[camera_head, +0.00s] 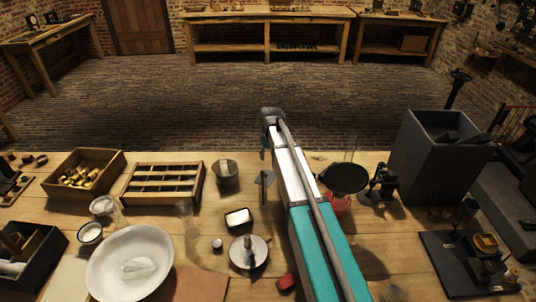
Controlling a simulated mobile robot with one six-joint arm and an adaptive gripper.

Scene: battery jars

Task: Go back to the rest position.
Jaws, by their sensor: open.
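My arm reaches from the bottom right of the view up over the bench, with teal and white links. The wooden bench (400,235) lies below.
Left are a brass-filled box (84,176), a divided tray (163,184), a glass jar (107,210) and a white bowl (105,282). A lidded pot (248,252) lies near the arm. Right are a black disc (344,177), a tall grey box (436,158) and an instrument (484,264).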

